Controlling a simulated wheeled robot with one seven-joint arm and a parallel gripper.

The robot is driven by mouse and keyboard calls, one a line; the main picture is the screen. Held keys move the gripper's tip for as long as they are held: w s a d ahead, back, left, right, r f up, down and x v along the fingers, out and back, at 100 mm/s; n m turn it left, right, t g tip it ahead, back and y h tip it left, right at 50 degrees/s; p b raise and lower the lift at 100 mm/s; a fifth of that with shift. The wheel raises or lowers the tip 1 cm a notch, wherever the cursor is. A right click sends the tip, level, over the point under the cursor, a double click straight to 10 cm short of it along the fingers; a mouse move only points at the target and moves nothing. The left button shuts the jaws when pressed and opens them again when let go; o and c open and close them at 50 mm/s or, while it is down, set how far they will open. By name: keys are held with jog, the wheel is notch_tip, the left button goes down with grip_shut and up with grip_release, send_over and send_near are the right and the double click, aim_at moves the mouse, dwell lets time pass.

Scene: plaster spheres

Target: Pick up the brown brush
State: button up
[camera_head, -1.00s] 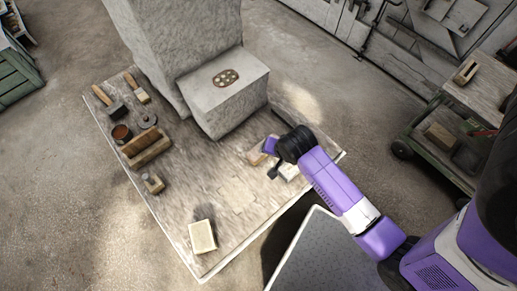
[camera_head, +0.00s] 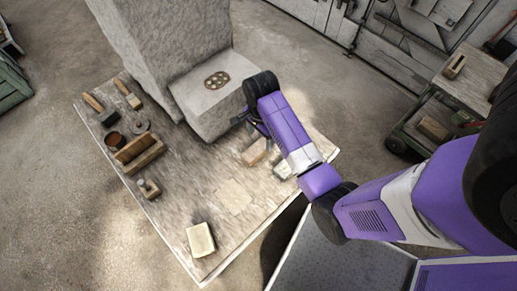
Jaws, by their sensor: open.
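My gripper (camera_head: 243,121) shows only as small dark fingers at the end of the purple arm. It is open and in front of the stone block's right side, above the work table (camera_head: 180,225). A brown block-shaped piece (camera_head: 255,151) lies on the table just below it, apart from the fingers; it may be the brown brush, but I cannot tell for sure. A pale piece (camera_head: 282,171) lies beside it, partly hidden by my arm. A longer brown wooden piece (camera_head: 139,153) lies at the table's left side.
A big stone block with a lower step (camera_head: 207,105) stands at the table's back. Wooden-handled tools (camera_head: 94,102), a dark pot (camera_head: 114,140) and a small stamp-like tool (camera_head: 148,187) line the left edge. A cream block (camera_head: 200,240) lies at the front. The table's middle is clear.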

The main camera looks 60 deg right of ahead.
aim_at(259, 147)
jog(key=f, duration=0.7)
jog(key=shift+w+a, duration=0.2)
jog(key=shift+a, duration=0.05)
grip_shut()
jog(key=shift+r, duration=0.1)
notch_tip(259, 147, up, 20)
jog(key=p, duration=0.5)
